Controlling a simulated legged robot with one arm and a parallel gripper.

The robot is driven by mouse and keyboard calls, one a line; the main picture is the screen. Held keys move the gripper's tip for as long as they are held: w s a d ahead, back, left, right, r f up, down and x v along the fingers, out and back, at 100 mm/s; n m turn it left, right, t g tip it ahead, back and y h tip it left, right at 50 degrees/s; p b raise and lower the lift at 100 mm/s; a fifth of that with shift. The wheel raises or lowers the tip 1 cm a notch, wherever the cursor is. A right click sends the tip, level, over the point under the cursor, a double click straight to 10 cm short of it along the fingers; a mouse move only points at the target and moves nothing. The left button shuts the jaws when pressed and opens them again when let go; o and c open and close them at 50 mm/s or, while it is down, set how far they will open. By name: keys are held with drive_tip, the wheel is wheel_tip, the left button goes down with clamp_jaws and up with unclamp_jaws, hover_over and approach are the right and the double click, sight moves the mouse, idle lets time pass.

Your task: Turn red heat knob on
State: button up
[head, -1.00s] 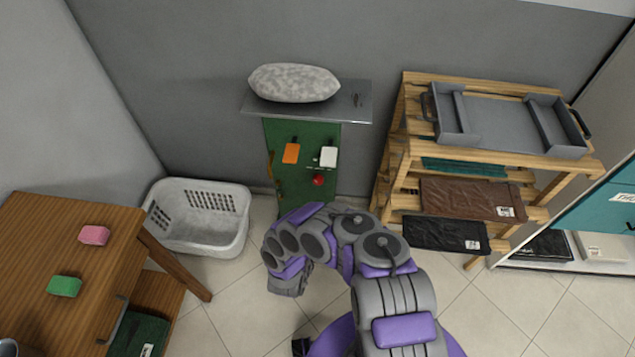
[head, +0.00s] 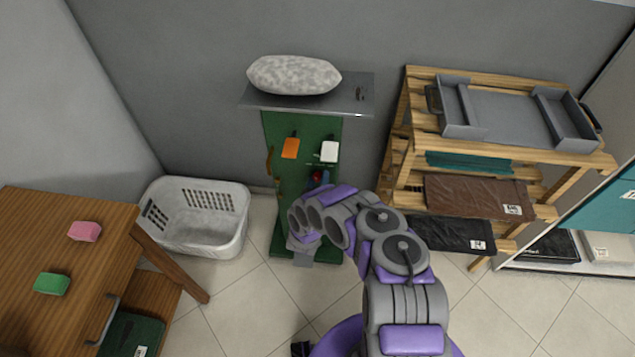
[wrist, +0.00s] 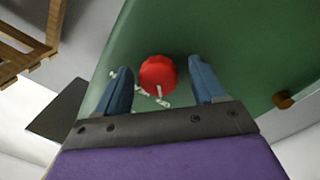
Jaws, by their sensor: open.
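The red knob (wrist: 158,75) is on the green panel (wrist: 225,35) of the pressing stand. In the wrist view it sits between the two blue fingers of my open gripper (wrist: 160,85), near their tips, with a gap on each side. White markings show on the panel by the knob. In the head view the red knob (head: 317,176) is partly hidden by my gripper (head: 320,180), which is just in front of the green panel (head: 290,195). An orange switch (head: 290,148) and a white switch (head: 329,151) are above the knob.
A metal shelf (head: 360,104) with a grey padded cushion (head: 293,75) tops the panel. A white basket (head: 200,245) stands on the left, near a wooden table (head: 60,225). A wooden rack (head: 575,185) with folded cloths is on the right.

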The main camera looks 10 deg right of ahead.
drive_tip(key=c, duration=1)
drive_tip(key=shift+c, duration=0.2)
drive_tip(key=shift+r+m+p, duration=0.1)
drive_tip(key=shift+m+p, duration=0.2)
drive_tip(key=shift+p, duration=0.15)
drive_tip(key=m+p, duration=0.2)
drive_tip(key=p, duration=0.1)
drive_tip(key=m+p, duration=0.1)
drive_tip(key=m, duration=0.3)
drive_tip(key=shift+m+y, duration=0.3)
drive_tip(key=shift+m, duration=0.1)
drive_tip(key=m, duration=0.5)
drive_tip(key=shift+p, duration=0.4)
drive_tip(key=m+y, duration=0.1)
drive_tip(key=m, duration=0.3)
drive_tip(key=shift+s+m, duration=0.1)
drive_tip(key=shift+m, duration=0.2)
drive_tip(key=shift+f, duration=0.2)
